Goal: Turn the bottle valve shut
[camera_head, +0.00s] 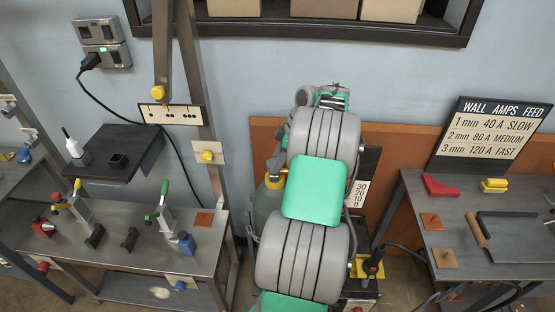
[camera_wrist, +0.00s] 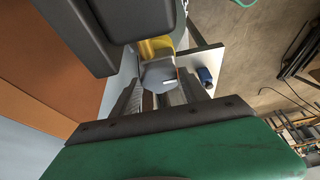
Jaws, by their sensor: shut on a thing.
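The gas bottle (camera_head: 266,212) is a grey-green cylinder left of my arm in the head view, partly hidden by it. Its yellow valve fitting (camera_head: 275,180) sits at the top, and yellow also shows in the wrist view (camera_wrist: 158,46). My gripper (camera_wrist: 160,92) is shut on a grey knob-like piece (camera_wrist: 158,76), apparently the valve's handle, in front of the yellow part. In the head view my arm hides most of this grasp. How far the valve is turned cannot be told.
An orange-brown panel (camera_head: 384,150) stands close behind. A scale marked 30 to 0 (camera_head: 357,192) is right of my arm. A left bench (camera_head: 125,252) holds clamps.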

